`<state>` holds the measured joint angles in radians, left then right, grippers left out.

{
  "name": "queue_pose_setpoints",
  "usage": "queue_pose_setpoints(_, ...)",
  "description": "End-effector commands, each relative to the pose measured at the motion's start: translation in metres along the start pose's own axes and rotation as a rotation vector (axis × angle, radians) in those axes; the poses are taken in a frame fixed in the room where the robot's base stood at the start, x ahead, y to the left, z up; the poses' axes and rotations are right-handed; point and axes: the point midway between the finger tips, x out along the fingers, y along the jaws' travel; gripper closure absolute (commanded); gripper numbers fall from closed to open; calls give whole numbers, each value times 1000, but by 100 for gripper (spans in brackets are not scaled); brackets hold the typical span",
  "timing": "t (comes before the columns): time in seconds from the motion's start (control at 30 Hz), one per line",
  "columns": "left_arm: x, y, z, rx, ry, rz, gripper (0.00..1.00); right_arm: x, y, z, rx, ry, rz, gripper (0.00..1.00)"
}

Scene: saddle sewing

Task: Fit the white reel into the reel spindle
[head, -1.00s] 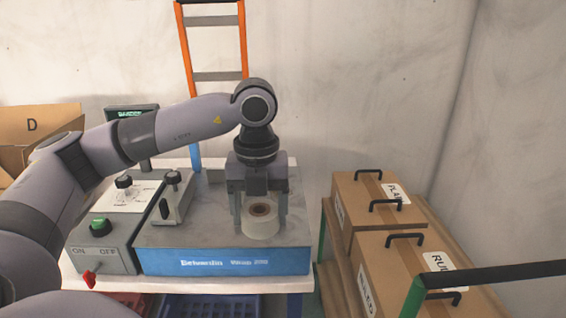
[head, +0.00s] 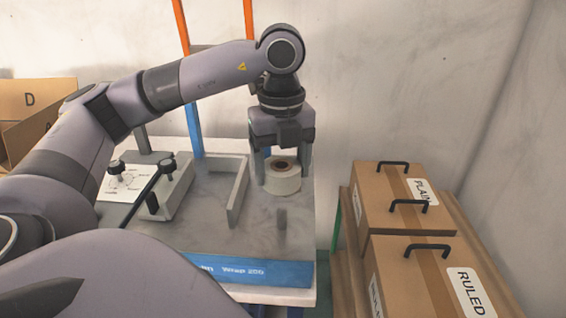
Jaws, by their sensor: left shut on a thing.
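The white reel (head: 283,184) has a brown core with a dark centre hole. My left gripper (head: 282,168) points down from above and is shut on the reel, with one finger on each side. The reel is upright over the back right part of the grey machine top (head: 205,232); I cannot tell whether it touches the surface. A short grey post (head: 280,218), which may be the reel spindle, stands on the machine top in front of the reel, apart from it. My right gripper is not in view.
A grey angled bracket (head: 237,195) stands left of the reel. A unit with black knobs (head: 160,190) is further left. A ladder (head: 193,115) leans behind. Cardboard boxes with black handles (head: 385,200) stand to the right.

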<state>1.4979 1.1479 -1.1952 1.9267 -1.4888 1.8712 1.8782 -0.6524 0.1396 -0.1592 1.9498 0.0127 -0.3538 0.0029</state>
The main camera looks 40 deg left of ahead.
Motion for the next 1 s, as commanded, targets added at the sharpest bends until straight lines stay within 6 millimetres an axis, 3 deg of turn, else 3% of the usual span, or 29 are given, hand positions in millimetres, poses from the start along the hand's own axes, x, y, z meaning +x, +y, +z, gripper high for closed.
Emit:
queue_pose_setpoints(0.2,0,0,0,0,1,0,61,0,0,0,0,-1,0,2)
queue_pose_setpoints(0.73,45,0,0,1,1,1,61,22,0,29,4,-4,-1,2)
queue_pose_setpoints(1.0,50,0,0,1,0,-1,61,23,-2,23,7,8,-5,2)
